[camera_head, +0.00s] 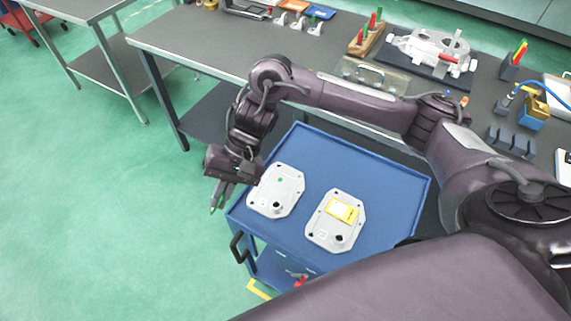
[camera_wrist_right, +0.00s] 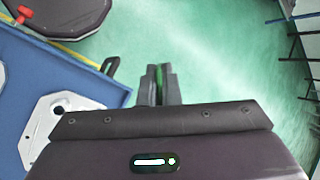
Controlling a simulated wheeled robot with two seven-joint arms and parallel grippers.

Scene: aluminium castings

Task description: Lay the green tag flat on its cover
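My right gripper (camera_head: 218,198) is shut on the green tag (camera_wrist_right: 159,78), a thin green strip seen edge-on between the fingers. In the head view the green tag (camera_head: 212,210) shows at the fingertips, past the left edge of the blue cart and over the floor. The cover with a green dot (camera_head: 267,198) lies on the cart, right of the gripper and apart from it. Part of a grey cover (camera_wrist_right: 40,118) shows at left in the wrist view. My left gripper is not in view.
The blue cart (camera_head: 378,190) also holds a second cover (camera_head: 319,228) with a yellow tag (camera_head: 342,210) on it. A black handle (camera_head: 238,247) sticks out at the cart's near left. A grey workbench (camera_head: 200,45) with parts stands behind. Green floor is free at left.

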